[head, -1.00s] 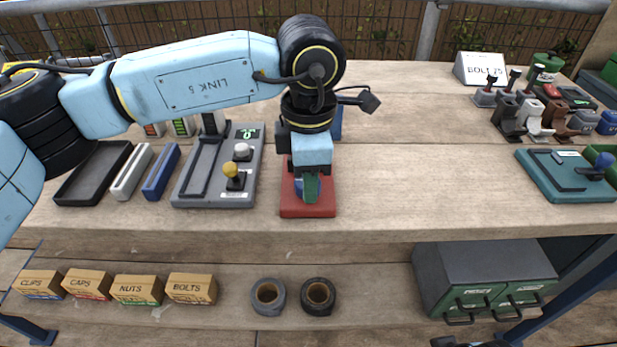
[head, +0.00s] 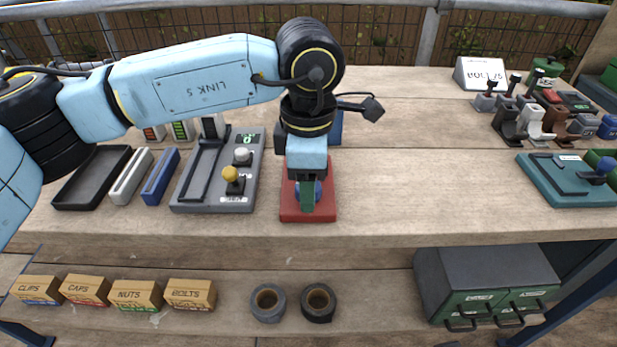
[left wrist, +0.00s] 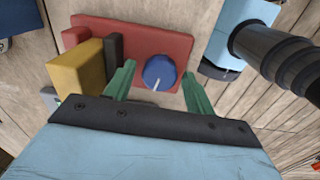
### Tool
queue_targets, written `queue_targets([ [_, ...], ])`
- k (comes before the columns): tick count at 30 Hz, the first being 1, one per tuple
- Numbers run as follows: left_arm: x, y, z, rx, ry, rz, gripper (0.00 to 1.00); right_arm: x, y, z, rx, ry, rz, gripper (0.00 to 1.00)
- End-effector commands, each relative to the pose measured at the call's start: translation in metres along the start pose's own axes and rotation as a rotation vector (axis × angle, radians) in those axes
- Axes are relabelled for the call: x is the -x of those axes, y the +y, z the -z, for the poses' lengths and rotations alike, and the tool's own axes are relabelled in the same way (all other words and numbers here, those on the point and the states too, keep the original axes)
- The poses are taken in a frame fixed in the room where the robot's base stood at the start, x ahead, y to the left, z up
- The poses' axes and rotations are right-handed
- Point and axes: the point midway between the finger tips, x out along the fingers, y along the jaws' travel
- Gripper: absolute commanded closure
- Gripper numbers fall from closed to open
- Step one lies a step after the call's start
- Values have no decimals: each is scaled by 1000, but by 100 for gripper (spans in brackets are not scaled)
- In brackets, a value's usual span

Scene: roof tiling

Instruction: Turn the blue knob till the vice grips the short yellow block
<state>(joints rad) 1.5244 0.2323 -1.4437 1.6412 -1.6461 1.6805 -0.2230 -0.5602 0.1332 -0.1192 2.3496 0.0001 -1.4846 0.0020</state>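The red vice base (head: 291,209) lies near the bench's front edge; it also shows in the left wrist view (left wrist: 140,38). The round blue knob (left wrist: 160,72) with a white pointer mark stands on it. The short yellow block (left wrist: 78,72) lies left of the knob in the left wrist view, beside a dark jaw (left wrist: 114,48); I cannot tell whether they touch. My left gripper (left wrist: 158,69) is open, its green fingers on either side of the knob, with gaps visible. In the head view the left gripper (head: 307,199) partly hides the knob. My right gripper is not clearly visible.
Left of the vice stand a grey panel (head: 207,202) with yellow and white knobs, a blue bar (head: 160,175), a white bar and a black tray (head: 72,200). A teal fixture (head: 560,185) stands at right. The bench between vice and teal fixture is clear.

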Motion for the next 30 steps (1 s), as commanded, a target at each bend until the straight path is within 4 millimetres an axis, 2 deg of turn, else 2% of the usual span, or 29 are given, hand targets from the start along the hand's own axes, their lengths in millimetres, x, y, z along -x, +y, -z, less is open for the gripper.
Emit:
queue_targets([
  [9, 0, 0, 0, 1, 1, 1, 41, 0, 0, 0, 0, 1, 0, 64],
  [13, 10, 0, 0, 1, 0, -1, 41, -1, 0, 1, -1, 4, 0, 64],
  [17, 34, 0, 0, 1, 0, -2, 41, -21, 6, -5, 3, -21, -10, 64],
  [24, 89, 0, 0, 1, 0, -2, 41, -54, 16, -16, 12, -44, -28, 64],
  [30, 122, 0, 0, 0, 1, -1, 41, -74, 23, -25, 16, -56, -39, 64],
])
